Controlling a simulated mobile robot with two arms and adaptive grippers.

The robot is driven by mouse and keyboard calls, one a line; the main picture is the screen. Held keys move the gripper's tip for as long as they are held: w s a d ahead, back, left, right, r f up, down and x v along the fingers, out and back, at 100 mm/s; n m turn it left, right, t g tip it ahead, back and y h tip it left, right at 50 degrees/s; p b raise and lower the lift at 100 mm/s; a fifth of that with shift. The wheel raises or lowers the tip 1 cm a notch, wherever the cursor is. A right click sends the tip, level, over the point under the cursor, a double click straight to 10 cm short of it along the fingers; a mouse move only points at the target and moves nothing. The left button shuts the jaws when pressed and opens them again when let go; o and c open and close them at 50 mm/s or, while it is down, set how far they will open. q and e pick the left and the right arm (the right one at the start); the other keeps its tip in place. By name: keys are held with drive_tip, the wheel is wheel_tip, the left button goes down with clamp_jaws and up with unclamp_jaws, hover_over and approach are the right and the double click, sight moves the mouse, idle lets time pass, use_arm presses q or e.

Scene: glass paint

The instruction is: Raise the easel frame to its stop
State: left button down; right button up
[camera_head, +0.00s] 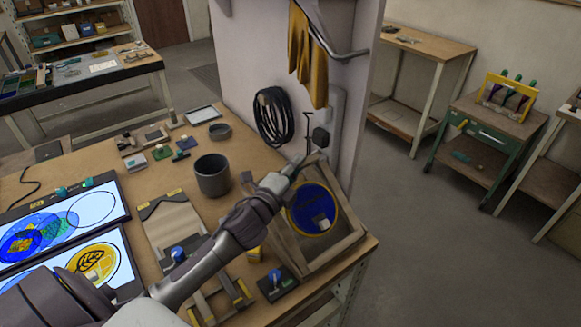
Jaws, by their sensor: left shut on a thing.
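The easel frame (346,242) is a wooden frame at the right end of the workbench, tilted up at a slant, how steeply I cannot tell. It carries a round blue glass disc (302,213) with a yellow rim and a small pale patch. My left arm crosses the bench from the lower left. My left gripper (293,170) is shut on the upper left part of the easel frame, and the wrist hides some of the frame's left side. The stop cannot be made out. My right gripper is not in view.
A dark grey pot (212,175) stands behind my left arm. Lit panels (68,215) with round designs lie at the left. A blue-knobbed block (275,282) sits near the front edge. Open floor lies right.

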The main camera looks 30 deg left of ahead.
use_arm(q)
drive_tip(key=shift+m+t, duration=0.4)
drive_tip(key=shift+m, duration=0.5)
drive_tip(key=d+r, duration=0.1)
drive_tip(key=s+d+r, duration=0.1)
drive_tip(key=d, duration=0.1)
drive_tip(key=shift+s+r, duration=0.1)
drive_tip(key=shift+r, duration=0.3)
drive_tip(key=shift+s+d+r+m+t+h, duration=0.1)
drive_tip(key=shift+s+d+r+m+h, duration=0.15)
drive_tip(key=shift+d, duration=0.25)
drive_tip(key=shift+s+d+r+m+t, duration=0.1)
drive_tip(key=shift+s+d+r+m, duration=0.1)
drive_tip(key=shift+d+m, duration=0.2)
drive_tip(key=shift+s+d+r+m+t+h, duration=0.15)
drive_tip(key=shift+d+r+m, duration=0.1)
drive_tip(key=shift+d, duration=0.3)
drive_tip(key=c, duration=1.4)
unclamp_jaws()
drive_tip(key=shift+o, duration=1.1)
drive_tip(key=shift+d, duration=0.15)
drive_tip(key=shift+f, duration=0.1)
